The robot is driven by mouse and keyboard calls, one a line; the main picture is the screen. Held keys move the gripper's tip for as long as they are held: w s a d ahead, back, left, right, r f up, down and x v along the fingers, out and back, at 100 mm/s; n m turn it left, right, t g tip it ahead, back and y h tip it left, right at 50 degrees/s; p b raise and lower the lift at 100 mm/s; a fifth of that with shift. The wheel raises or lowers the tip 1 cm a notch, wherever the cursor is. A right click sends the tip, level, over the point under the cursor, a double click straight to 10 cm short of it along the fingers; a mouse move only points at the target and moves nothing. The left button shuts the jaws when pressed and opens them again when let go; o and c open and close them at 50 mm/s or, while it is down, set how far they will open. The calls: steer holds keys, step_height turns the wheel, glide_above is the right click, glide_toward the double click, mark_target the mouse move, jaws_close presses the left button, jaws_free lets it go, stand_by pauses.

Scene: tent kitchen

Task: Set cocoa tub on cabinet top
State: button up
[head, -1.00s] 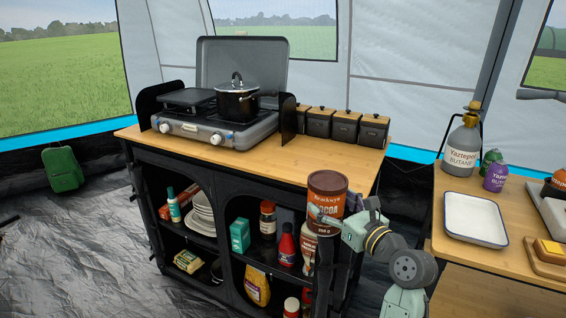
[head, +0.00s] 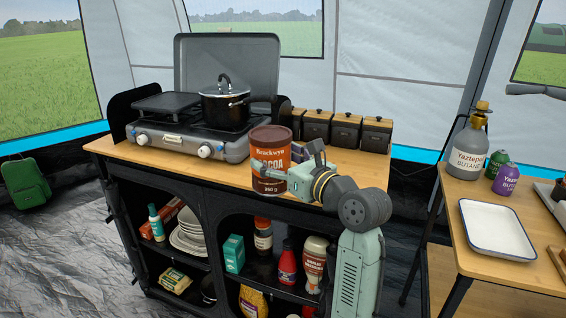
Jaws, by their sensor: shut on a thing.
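The cocoa tub (head: 272,142) is brown with an orange label and a dark lid. It is upright in my gripper (head: 283,178), which is shut on it from the right and front. The cabinet top (head: 350,160) is a light wooden surface. In the picture the tub overlaps the front part of this top, right of the stove.
A camping stove (head: 190,140) with a black pot (head: 225,104) stands on the left of the top. Several dark canisters (head: 345,130) line its back right. Bare wood shows between canisters and front edge. A side table (head: 480,255) with a white tray (head: 497,227) stands right.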

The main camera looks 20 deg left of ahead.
steer(key=shift+w+a+f+p, duration=0.3)
steer(key=shift+w+f+p, duration=0.35)
steer(key=shift+w, duration=1.75)
steer(key=shift+w+a+f+p, duration=0.3)
steer(key=shift+w+f, duration=0.6)
steer(key=shift+w, duration=1.5)
steer(key=shift+w+a+f+p, duration=0.25)
steer(key=shift+w+f+p, duration=0.4)
steer(key=shift+w, duration=1.75)
steer(key=shift+f, duration=0.25)
steer(key=o, duration=1.5)
steer(key=shift+c, duration=0.2)
steer(key=b+v, duration=0.2)
steer(key=v, duration=1)
